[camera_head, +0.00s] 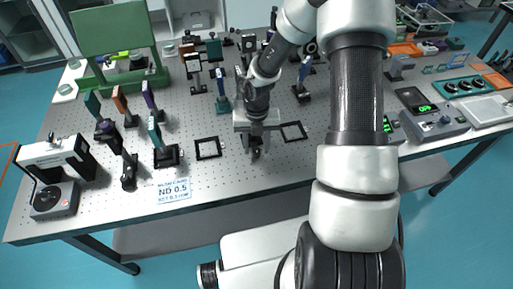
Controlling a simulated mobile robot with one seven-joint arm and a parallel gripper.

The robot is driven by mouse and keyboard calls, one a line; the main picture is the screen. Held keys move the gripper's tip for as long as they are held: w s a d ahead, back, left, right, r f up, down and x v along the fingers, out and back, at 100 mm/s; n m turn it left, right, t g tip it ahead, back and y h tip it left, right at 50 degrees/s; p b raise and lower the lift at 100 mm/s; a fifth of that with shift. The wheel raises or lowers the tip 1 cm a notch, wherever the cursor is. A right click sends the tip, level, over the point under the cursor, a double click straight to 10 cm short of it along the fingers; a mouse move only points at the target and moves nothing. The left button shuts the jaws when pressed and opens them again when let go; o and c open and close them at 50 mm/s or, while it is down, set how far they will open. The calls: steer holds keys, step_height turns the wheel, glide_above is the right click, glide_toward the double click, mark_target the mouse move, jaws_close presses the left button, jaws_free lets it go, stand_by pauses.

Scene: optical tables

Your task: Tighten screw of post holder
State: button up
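My gripper (255,149) hangs over the near middle of the optical table (260,182), pointing down. Its fingers are dark and small here, so I cannot tell whether they are open or shut or touch anything. No holder's screw can be made out. Anything right behind my gripper is hidden.
Flat black square frames lie left (207,149) and right (293,131) of my gripper. A label card (174,191) reads ND 0.5. A green frame stand (115,45) is at the back left. Instruments with green displays (427,108) crowd the right. The near table edge is fairly clear.

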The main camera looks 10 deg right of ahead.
steer(key=shift+f, duration=0.4)
jaws_close()
steer(key=shift+r+n+p, duration=0.3)
steer(key=shift+r+p, duration=0.05)
steer(key=shift+p, duration=0.6)
steer(key=shift+n+p, duration=0.4)
steer(key=shift+p, duration=0.25)
steer(key=shift+f+n+p, duration=0.2)
steer(key=shift+n+p, duration=0.4)
steer(key=shift+n, duration=0.1)
steer(key=shift+w+f, duration=0.1)
steer(key=shift+f, duration=0.05)
jaws_free()
